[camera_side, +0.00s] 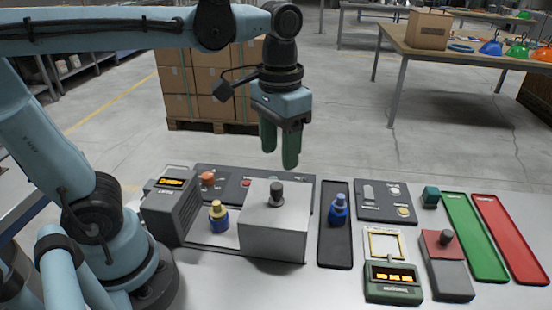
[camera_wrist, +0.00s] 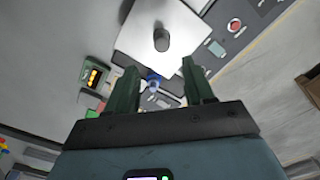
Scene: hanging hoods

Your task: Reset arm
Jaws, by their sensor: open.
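My gripper (camera_side: 279,157) is open and empty, pointing down in the air above and behind the grey box (camera_side: 272,236). The box has a dark round knob (camera_side: 276,195) on top and stands on the table, well below the fingers. In the wrist view, the two green fingers of my gripper (camera_wrist: 160,72) are spread apart with nothing between them. There the box (camera_wrist: 140,40) lies beyond the fingertips, its knob (camera_wrist: 161,39) showing near the top. What is inside or under the box is hidden.
Left of the box stand a dark display unit (camera_side: 167,213) and a blue bottle with a yellow top (camera_side: 218,217). To the right are a blue bottle (camera_side: 338,210) on a black tray (camera_side: 335,250), a green meter (camera_side: 394,284), a red-topped block (camera_side: 446,265), and green (camera_side: 474,240) and red (camera_side: 508,240) trays.

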